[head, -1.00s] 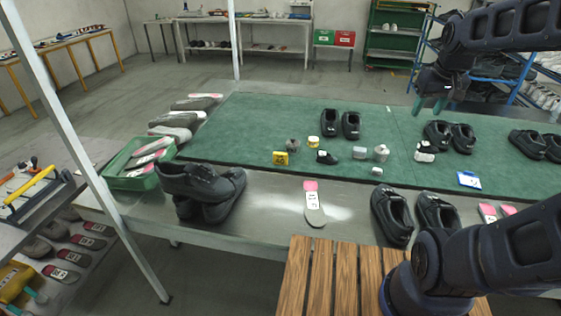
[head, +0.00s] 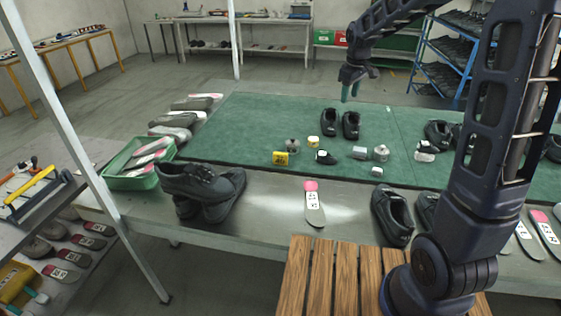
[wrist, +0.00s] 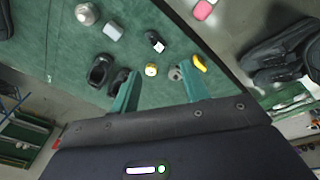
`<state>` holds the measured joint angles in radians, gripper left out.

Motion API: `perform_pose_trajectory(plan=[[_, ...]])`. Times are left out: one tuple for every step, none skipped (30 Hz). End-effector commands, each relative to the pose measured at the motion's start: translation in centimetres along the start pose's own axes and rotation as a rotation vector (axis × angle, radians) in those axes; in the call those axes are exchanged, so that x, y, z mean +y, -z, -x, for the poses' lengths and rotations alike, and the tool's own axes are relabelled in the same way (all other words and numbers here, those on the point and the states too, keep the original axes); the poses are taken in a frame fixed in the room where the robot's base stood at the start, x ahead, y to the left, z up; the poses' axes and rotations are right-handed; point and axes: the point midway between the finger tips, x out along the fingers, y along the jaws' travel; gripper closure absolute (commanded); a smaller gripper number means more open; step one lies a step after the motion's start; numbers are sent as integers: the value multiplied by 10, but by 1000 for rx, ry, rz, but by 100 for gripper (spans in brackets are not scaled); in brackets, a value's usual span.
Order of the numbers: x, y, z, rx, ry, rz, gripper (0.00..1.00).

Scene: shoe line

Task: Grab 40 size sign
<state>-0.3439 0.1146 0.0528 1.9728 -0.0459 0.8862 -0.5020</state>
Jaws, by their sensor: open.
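A small yellow sign (head: 280,158) with dark marks stands on the green mat near its front left part; the number is too small to read surely. It seems to show in the wrist view as a yellow piece (wrist: 199,63) near the right finger. My gripper (head: 350,92) is open and empty, raised above the back of the mat, apart from the sign and the small items. In the wrist view my two green fingers (wrist: 160,82) are spread, with a yellow-and-white jar (wrist: 151,70) seen beyond them.
An insole (head: 313,204) and more shoes (head: 201,185) lie along the metal front edge. My arm hides part of the mat's right side.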

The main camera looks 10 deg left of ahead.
Motion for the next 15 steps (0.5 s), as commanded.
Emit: perform_pose_trajectory(plan=[[-3,15,-13,-8,9,35,55],[-4,24,-20,-11,13,55,55],[-6,35,-29,-15,18,82,55],[-8,43,-36,-18,22,102,55],[-10,51,-44,-22,27,122,55],[-13,62,-54,-25,32,150,55],[-15,70,-61,-28,36,169,55],[-18,78,-69,-32,41,190,55],[-22,88,-80,-35,46,218,55],[-24,96,-88,-38,50,237,55],[-27,103,-96,-41,55,257,55],[-32,113,-107,-45,61,284,55],[-36,120,-115,-48,65,304,55],[-39,127,-124,-51,70,325,55],[-45,137,-136,-54,76,350,55]])
